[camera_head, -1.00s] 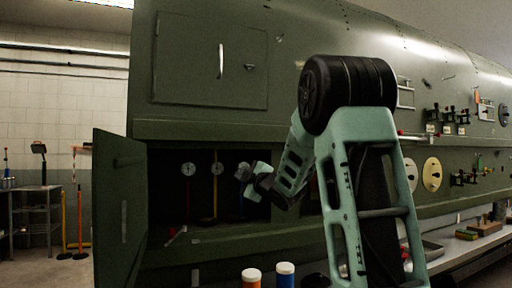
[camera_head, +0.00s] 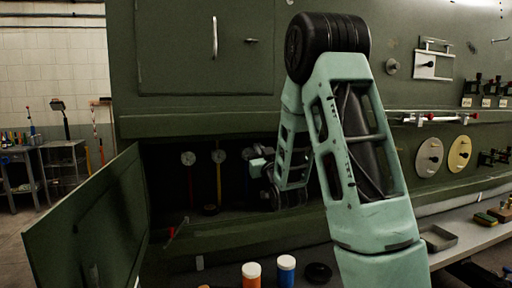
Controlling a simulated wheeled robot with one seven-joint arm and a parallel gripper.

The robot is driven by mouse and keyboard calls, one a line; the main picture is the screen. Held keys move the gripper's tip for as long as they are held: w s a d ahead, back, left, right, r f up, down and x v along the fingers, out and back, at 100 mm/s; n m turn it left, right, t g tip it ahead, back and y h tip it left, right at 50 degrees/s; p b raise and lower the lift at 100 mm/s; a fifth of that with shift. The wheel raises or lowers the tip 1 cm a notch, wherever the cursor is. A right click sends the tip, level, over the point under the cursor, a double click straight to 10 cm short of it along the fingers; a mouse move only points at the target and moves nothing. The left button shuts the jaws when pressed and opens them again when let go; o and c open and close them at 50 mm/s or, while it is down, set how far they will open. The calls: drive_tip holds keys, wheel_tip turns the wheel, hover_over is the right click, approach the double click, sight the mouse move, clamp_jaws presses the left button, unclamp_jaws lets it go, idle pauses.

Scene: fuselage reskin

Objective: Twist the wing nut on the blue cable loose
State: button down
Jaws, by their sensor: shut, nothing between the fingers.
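The open bay (camera_head: 165,200) in the green fuselage is dark inside. Two round gauges show in it, a left one (camera_head: 188,158) above a red cable (camera_head: 191,187) and another (camera_head: 219,156) above a yellow cable (camera_head: 219,184). The blue cable and its wing nut cannot be made out now; my arm and the shadow cover the right part of the bay. My gripper (camera_head: 259,167) is at the bay's right side, to the right of the yellow cable. It is small and dark in this view, shut and empty. I cannot tell whether it touches anything.
The bay's hinged door (camera_head: 90,230) stands open at the left. An orange bottle (camera_head: 251,278) and a blue bottle (camera_head: 286,272) stand in front below the bay, beside a black round item (camera_head: 318,272). A ledge with a grey tray (camera_head: 438,238) runs to the right.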

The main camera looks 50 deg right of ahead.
sight(252, 150)
drive_tip(key=shift+w+d+f+p, duration=0.4)
drive_tip(key=shift+w+p, duration=0.2)
drive_tip(key=shift+p, duration=0.05)
drive_tip(key=shift+w+d+f+p, duration=0.4)
drive_tip(key=shift+w+d+p, duration=0.05)
drive_tip(key=shift+w+p, duration=0.2)
drive_tip(key=shift+w+d+f+p, duration=0.4)
drive_tip(key=shift+w+p, duration=0.2)
drive_tip(key=shift+p, duration=0.05)
drive_tip(key=f+m+b, duration=0.1)
drive_tip(key=b, duration=0.2)
drive_tip(key=shift+f, duration=0.15)
drive_tip(key=shift+m, duration=0.3)
